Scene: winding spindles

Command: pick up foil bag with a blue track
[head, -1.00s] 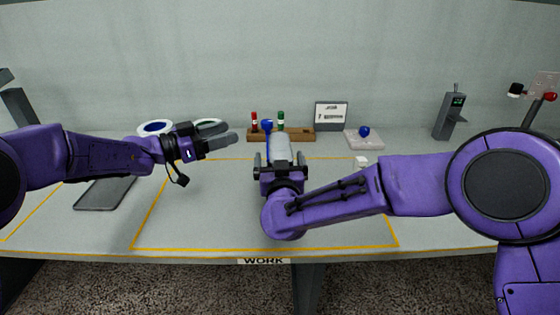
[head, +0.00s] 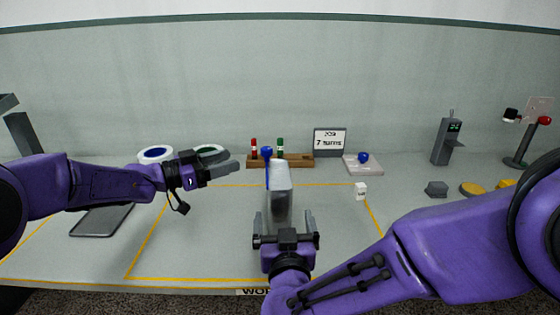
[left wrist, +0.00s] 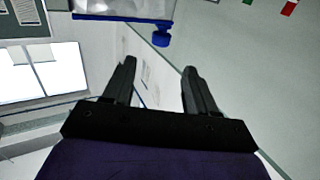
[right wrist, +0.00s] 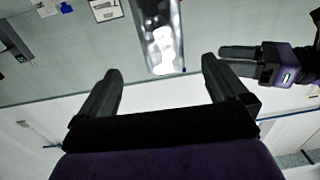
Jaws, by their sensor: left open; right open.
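The foil bag (head: 280,180) is silver and stands upright in the middle of the work area, with a blue track along its left edge. It also shows at the top of the left wrist view (left wrist: 125,8), with the blue strip and a blue slider (left wrist: 161,36), and in the right wrist view (right wrist: 160,35). My right gripper (head: 283,224) is open on the near side of the bag, its fingers pointing toward it. The right wrist view shows the bag beyond the fingertips. My left gripper (head: 232,161) is open and empty, left of the bag and apart from it.
A wooden rack (head: 300,161) with red and green bottles stands behind the bag. A dark tray (head: 100,219) lies at left.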

